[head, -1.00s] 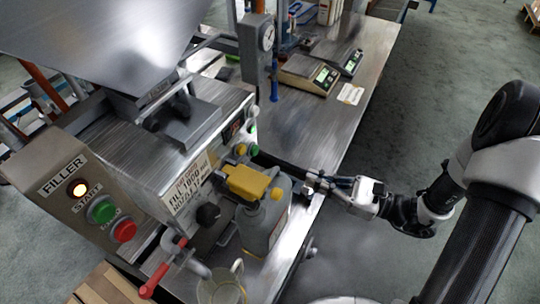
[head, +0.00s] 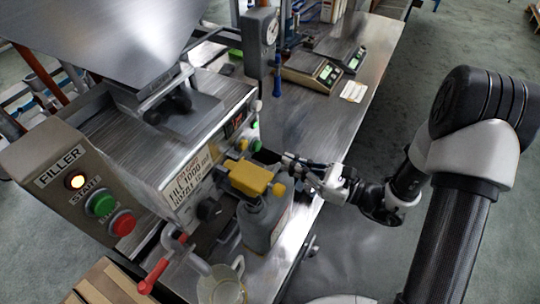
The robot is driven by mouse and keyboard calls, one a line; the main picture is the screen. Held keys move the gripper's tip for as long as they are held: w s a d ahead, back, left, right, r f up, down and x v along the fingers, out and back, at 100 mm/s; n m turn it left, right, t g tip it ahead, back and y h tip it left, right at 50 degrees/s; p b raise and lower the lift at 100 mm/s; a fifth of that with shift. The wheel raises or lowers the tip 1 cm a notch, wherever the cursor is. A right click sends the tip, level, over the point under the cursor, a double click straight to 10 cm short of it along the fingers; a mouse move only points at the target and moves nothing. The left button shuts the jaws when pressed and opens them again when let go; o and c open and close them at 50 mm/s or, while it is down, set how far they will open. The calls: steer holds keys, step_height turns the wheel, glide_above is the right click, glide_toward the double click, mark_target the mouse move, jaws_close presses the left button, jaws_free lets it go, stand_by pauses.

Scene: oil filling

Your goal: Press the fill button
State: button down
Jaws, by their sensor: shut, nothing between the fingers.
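The filler machine (head: 140,115) stands on the left. On its face above the bottle is a small green button (head: 254,146) beside a yellow one (head: 241,147). My gripper (head: 286,160) is shut and empty. Its fingertips point left toward the machine face, a little right of and below the small green button, apparently apart from it. A grey bottle (head: 265,225) stands under the yellow nozzle block (head: 249,177).
A clear jug (head: 220,284) and a red-handled valve (head: 155,272) are in front of the machine. The metal bench (head: 345,115) carries scales (head: 312,70) and a gauge post (head: 259,45) farther back. The floor to the right is open.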

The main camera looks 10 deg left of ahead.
mark_target(258, 149)
steer(key=b+x, duration=0.1)
steer(key=x, duration=0.4)
steer(key=shift+a, duration=0.3)
steer(key=shift+w+a, duration=0.2)
steer(key=shift+a, duration=0.15)
steer(key=shift+x, duration=0.8)
steer(key=shift+r, duration=0.15)
steer(key=shift+d, duration=0.4)
steer(key=p+v, duration=0.1)
steer(key=v, duration=1.2)
steer(key=shift+p, duration=0.4)
